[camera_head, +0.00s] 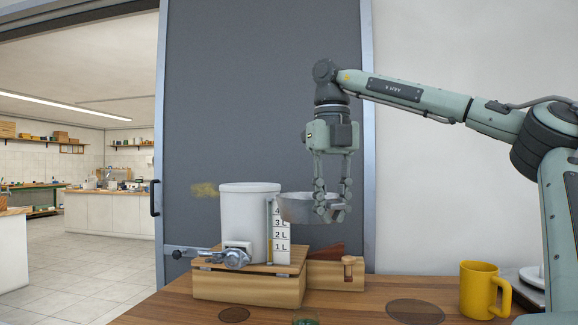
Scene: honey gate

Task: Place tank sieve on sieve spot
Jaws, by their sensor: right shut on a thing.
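The tank sieve (296,208) is a shallow grey metal pan just right of the white tank (245,208), near the height of its upper part. My right gripper (331,210) points down and is shut on the sieve's right side, holding it above the table. A larger dark round spot (415,312) is flat on the table at the front right, and a smaller one (234,315) is at the front left. I cannot tell for sure which is the sieve spot. My left gripper is not in view.
The tank stands on a wooden block (249,288) with a metal valve (236,258) and a litre scale (281,243). A wooden piece with a peg (336,274) is to its right. A yellow mug (480,290) stands right of the larger spot.

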